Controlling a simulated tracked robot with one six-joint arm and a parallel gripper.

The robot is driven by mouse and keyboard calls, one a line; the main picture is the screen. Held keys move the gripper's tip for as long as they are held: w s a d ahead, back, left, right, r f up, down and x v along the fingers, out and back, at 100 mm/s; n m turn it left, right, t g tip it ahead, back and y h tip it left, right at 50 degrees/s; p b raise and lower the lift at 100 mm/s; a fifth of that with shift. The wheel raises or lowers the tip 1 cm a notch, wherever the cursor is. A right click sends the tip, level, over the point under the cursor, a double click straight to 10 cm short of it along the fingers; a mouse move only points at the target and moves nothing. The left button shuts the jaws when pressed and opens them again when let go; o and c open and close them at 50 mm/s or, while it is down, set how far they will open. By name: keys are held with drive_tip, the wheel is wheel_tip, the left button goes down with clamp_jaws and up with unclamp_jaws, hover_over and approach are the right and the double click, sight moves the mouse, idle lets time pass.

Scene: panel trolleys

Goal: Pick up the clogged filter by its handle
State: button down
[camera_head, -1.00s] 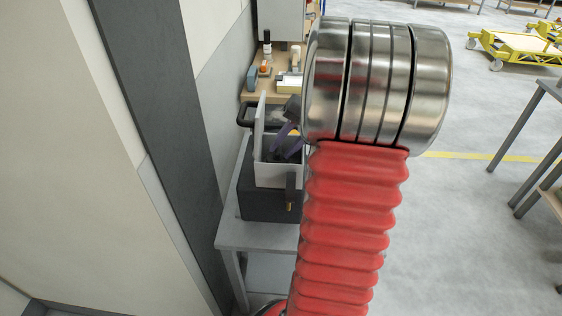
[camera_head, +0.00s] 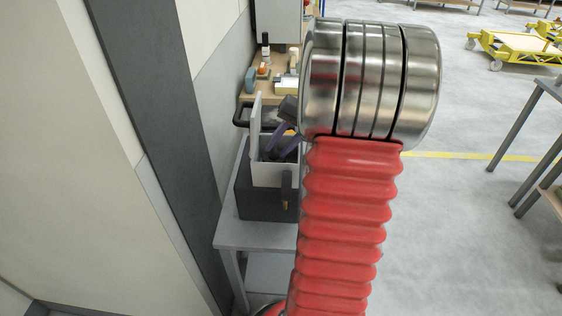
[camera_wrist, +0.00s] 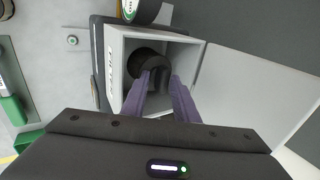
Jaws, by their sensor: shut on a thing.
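The clogged filter (camera_wrist: 142,62) appears in the wrist view as a dark round piece inside an open pale box (camera_wrist: 190,48). Its dark handle (camera_wrist: 160,64) rises between the purple fingers of my gripper (camera_wrist: 162,80). My gripper is shut on this handle. In the head view the fingers of my gripper (camera_head: 278,152) reach down into the same pale box (camera_head: 272,174). The filter itself is hidden there by the box wall and my arm. I cannot tell whether the filter touches the box floor.
The box's lid (camera_head: 255,122) stands open. The box is against a dark case (camera_head: 262,206) on a grey bench (camera_head: 240,234). A wooden shelf (camera_head: 258,88) with small items lies behind. A wall is close on the left; open floor and a yellow trolley (camera_head: 515,48) are right.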

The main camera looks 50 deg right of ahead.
sight(278, 155)
drive_tip(key=shift+w+a+f, duration=0.4)
drive_tip(key=shift+w+a, duration=0.05)
drive_tip(key=shift+w, duration=0.1)
drive_tip(key=shift+a+v, duration=0.25)
drive_tip(key=shift+v, duration=0.9)
drive_tip(key=shift+w+r, duration=0.1)
drive_tip(key=shift+r, duration=0.55)
drive_tip(key=shift+r, duration=0.1)
drive_tip(key=shift+r, duration=1.95)
wheel_tip(278, 155, up, 4)
drive_tip(key=shift+r, duration=0.1)
